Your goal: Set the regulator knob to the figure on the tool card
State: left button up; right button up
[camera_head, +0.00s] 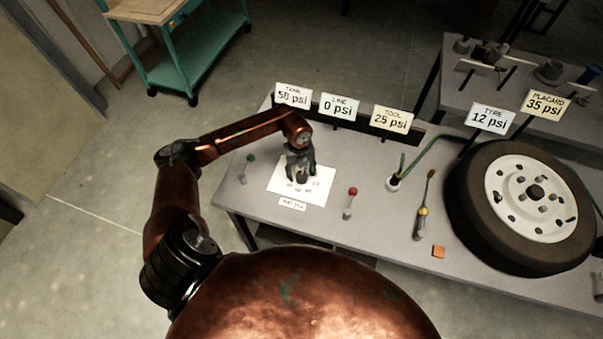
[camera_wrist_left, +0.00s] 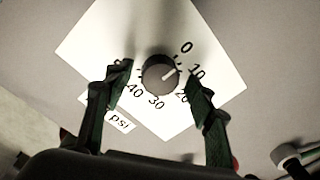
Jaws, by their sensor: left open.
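The regulator knob (camera_wrist_left: 160,72) is dark and round on a white dial plate (camera_wrist_left: 215,58) marked 0, 10, 20, 30 and 40. Its pale pointer line appears to aim near the 10. My left gripper (camera_head: 301,173) is over the dial plate (camera_head: 320,186), pointing down. In the left wrist view its two fingers (camera_wrist_left: 160,79) are open on either side of the knob, with gaps showing. The tool card (camera_head: 391,119) reads "TOOL 25 psi". In the head view the gripper partly hides the knob. My right gripper is out of view.
Other cards read tank (camera_head: 293,96) 58 psi, line (camera_head: 341,107) 0 psi, tyre (camera_head: 490,118) 12 psi and placard (camera_head: 544,104) 35 psi. A green-tipped lever (camera_head: 248,162), a red-tipped lever (camera_head: 350,198), a screwdriver (camera_head: 424,210) and a wheel (camera_head: 525,205) are on the bench.

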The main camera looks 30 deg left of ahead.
pick_arm(q)
jog(key=shift+f, duration=0.25)
jog(key=shift+c, duration=0.7)
jog(key=c, duration=1)
